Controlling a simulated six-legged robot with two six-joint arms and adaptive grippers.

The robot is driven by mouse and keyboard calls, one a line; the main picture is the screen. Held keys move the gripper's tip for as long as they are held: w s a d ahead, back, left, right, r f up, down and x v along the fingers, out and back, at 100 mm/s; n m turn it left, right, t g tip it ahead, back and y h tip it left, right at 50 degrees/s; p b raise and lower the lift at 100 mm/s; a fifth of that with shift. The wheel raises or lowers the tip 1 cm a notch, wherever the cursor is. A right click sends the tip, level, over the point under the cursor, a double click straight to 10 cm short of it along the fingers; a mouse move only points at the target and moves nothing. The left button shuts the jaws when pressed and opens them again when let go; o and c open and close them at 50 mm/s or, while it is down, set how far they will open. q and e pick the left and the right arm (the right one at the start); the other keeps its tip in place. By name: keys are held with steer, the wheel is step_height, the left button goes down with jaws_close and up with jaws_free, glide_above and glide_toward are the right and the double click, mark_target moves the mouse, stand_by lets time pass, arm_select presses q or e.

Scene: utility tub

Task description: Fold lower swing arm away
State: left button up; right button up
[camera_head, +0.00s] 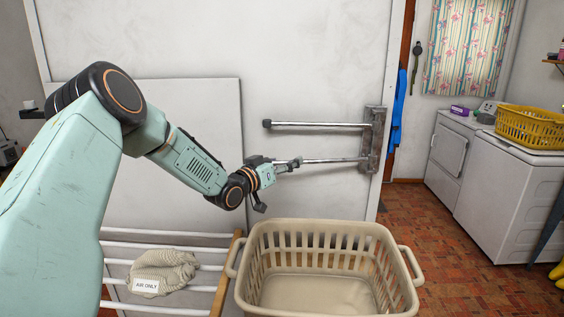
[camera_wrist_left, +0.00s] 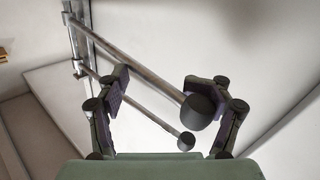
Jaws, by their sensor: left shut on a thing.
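The lower swing arm (camera_head: 335,160) is a thin metal bar sticking out to the left from a worn wall bracket (camera_head: 374,140). The upper swing arm (camera_head: 318,125) runs above it, roughly parallel, with a dark end cap. My left gripper (camera_head: 292,163) is at the free end of the lower arm and shut on it; its fingers hide that end in the head view. In the left wrist view, the nearer bar (camera_wrist_left: 150,68) passes between the fingers, its dark cap beside the right one. The other bar (camera_wrist_left: 140,103) shows beyond it. My right gripper is not in view.
A beige laundry basket (camera_head: 320,224) stands below the bars. A drying rack (camera_head: 165,246) with a knitted cloth (camera_head: 162,270) labelled "AIR ONLY" is at the lower left. The white wall panel (camera_head: 300,60) is close behind. Open tiled floor (camera_head: 430,240) lies to the right, before white appliances (camera_head: 510,190).

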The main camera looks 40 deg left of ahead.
arm_select(q)
steer(key=o, duration=1.1)
steer(key=shift+w+r, duration=0.15)
steer(key=shift+r, duration=0.2)
steer(key=shift+w+d+f, duration=0.15)
steer(key=shift+w+f, duration=0.05)
steer(key=shift+f, duration=0.05)
steer(key=c, duration=0.3)
steer(key=shift+s, duration=0.1)
steer(key=shift+c, duration=0.2)
steer(key=shift+s+d, duration=0.1)
steer(key=shift+s, duration=0.05)
steer(key=shift+c, duration=0.2)
steer(key=shift+f, duration=0.1)
